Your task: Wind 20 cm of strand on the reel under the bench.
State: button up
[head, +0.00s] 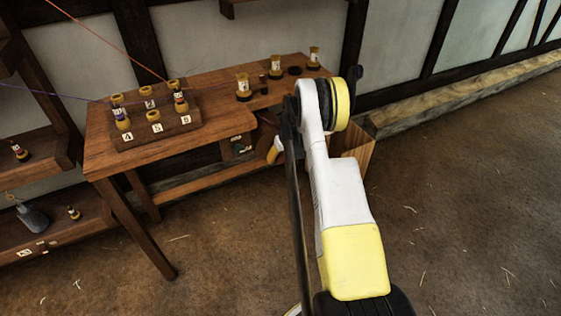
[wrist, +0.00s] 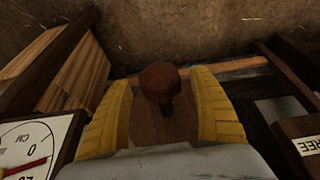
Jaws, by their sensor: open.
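In the wrist view, my gripper (wrist: 160,76) is open. Its two yellow fingers stand on either side of a dark brown round knob (wrist: 159,80), which looks like a crank handle. I see gaps between the knob and the fingers. A white dial (wrist: 28,144) marked CM, with a red needle, is at the lower left. A dark wooden block with a FREE label (wrist: 313,148) is at the right. The bench (head: 205,104) shows in the head view; my arm hides most of what is under its right end. The reel's drum and strand cannot be made out.
A rack (head: 143,129) with several labelled spools is on the bench top, with more spools toward the back right. Coloured strands run above it. Shelves (head: 40,155) stand at the left. Pale wooden slats (wrist: 75,75) lie left of my fingers. The floor at right is clear.

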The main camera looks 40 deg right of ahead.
jog(key=shift+w+d+f, duration=0.1)
jog(key=shift+w+f, duration=0.15)
jog(key=shift+f, duration=0.4)
jog(key=c, duration=1.2)
jog(key=y, duration=0.3)
jog(key=shift+m+t, duration=0.4)
jog(key=shift+m+t+y, duration=0.3)
jog(key=shift+t+y, duration=0.1)
jog(key=shift+y, duration=0.9)
